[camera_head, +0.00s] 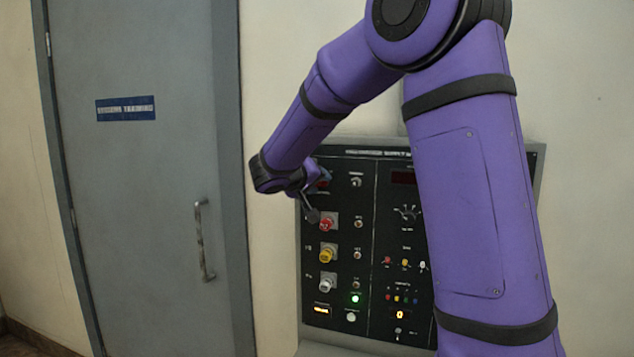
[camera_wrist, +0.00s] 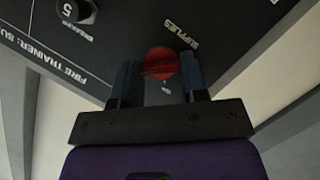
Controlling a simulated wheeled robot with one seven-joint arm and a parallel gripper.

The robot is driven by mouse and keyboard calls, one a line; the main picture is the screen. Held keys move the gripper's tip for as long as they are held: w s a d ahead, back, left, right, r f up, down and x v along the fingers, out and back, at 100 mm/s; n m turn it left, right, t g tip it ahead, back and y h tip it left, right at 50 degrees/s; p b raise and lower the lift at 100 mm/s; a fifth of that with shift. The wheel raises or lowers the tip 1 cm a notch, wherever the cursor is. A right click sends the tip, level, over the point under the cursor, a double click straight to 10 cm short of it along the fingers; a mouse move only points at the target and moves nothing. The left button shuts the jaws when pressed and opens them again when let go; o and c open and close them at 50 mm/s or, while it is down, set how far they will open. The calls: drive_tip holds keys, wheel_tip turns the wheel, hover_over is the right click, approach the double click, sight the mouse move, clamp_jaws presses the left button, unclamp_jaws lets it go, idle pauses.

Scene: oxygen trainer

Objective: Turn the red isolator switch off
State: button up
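The red isolator switch (camera_wrist: 160,62) is a round red knob with a raised bar across its face, next to a "SUPPLIES" label on the dark panel. In the wrist view it sits between the two fingers of my gripper (camera_wrist: 160,72), one finger at each side. The fingers appear to touch its sides, so my gripper looks shut on it. The knob's bar lies nearly crosswise between the fingers. In the head view, my gripper (camera_head: 314,190) is at the panel's upper left and hides most of the switch; a bit of red (camera_head: 323,182) shows behind it.
The control panel (camera_head: 365,260) carries red (camera_head: 327,223), yellow (camera_head: 327,253) and white (camera_head: 327,283) knobs below my gripper, with small toggles and a lit green lamp (camera_head: 355,298). A black "5" knob (camera_wrist: 76,10) is nearby. A grey door (camera_head: 140,200) stands left.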

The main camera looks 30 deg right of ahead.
drive_tip(key=shift+c, duration=1.3)
drive_tip(key=shift+f+n+t+h, duration=0.25)
drive_tip(key=shift+n+h, duration=0.7)
drive_tip(key=shift+n, duration=1.9)
drive_tip(key=shift+f+n+t+h, duration=0.1)
drive_tip(key=shift+n+t+h, duration=0.6)
drive_tip(key=shift+n, duration=2.1)
drive_tip(key=shift+f+n+t+h, duration=0.15)
drive_tip(key=shift+n+h, duration=1)
drive_tip(key=shift+n, duration=1.7)
drive_tip(key=o, duration=0.9)
